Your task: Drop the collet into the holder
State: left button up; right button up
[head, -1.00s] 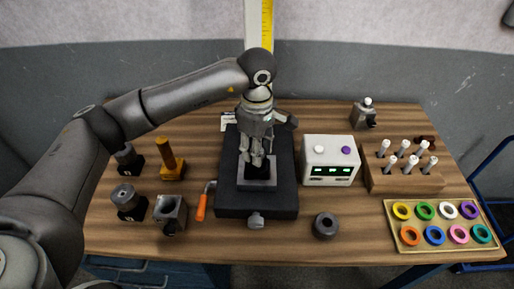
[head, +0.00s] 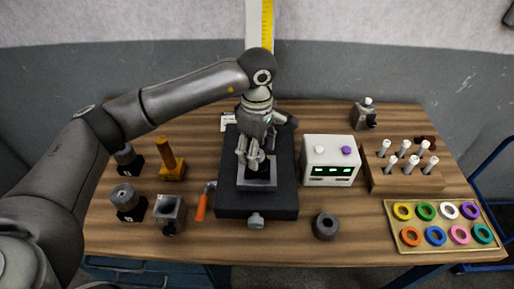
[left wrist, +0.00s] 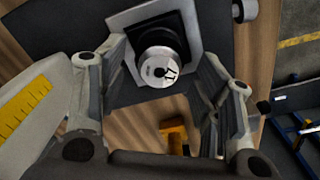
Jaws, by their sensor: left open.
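The collet (left wrist: 161,69) shows in the left wrist view as a bright silver cylinder with a dark hole and a black mark on its end face. It sits in the black holder (left wrist: 152,24), which stands on a grey square plate (left wrist: 186,18). In the head view the black holder (head: 262,171) is partly hidden behind my left fingers. My left gripper (head: 254,160) is directly over the holder, its fingers spread on either side of the collet with gaps visible in the left wrist view (left wrist: 163,75). How deep the collet sits is hard to tell. My right gripper is not in view.
A white box with green displays (head: 331,160) stands close right of the black base (head: 230,200). An orange-handled tool (head: 201,207) and a square bored block (head: 170,213) are at left. A grey ring (head: 325,226), peg rack (head: 405,181) and coloured-ring tray (head: 445,240) are at right.

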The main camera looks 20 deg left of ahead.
pick_arm(q)
notch_tip(320, 180, up, 12)
dwell(0.4)
jog(key=shift+f, duration=0.1)
dwell(0.3)
